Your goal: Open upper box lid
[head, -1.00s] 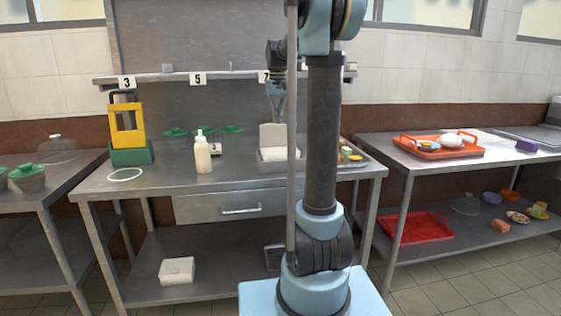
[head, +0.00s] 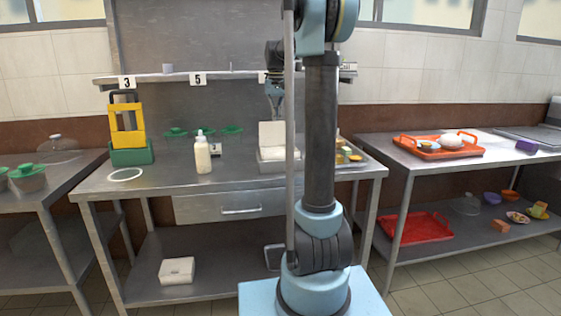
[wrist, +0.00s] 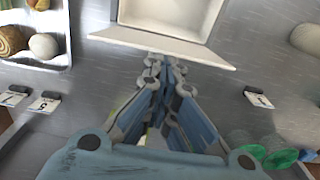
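The upper white box (head: 268,155) stands on the middle steel table, partly behind my arm in the head view. Its lid (head: 271,134) is raised and stands about upright at the back. In the wrist view the open box (wrist: 170,12) shows its hollow inside at the top, with the lid (wrist: 150,42) between it and my gripper. My gripper (wrist: 165,66) is shut and empty, its fingertips close to the lid's outer face; I cannot tell whether they touch. In the head view my gripper (head: 275,112) is just above and behind the lid.
A second white box (head: 177,270) lies closed on the lower shelf. A pump bottle (head: 202,156), green lids (head: 232,129) and a yellow-green rack (head: 130,135) stand left on the table. A tray with food (head: 350,158) lies right. A numbered shelf (head: 220,75) runs behind.

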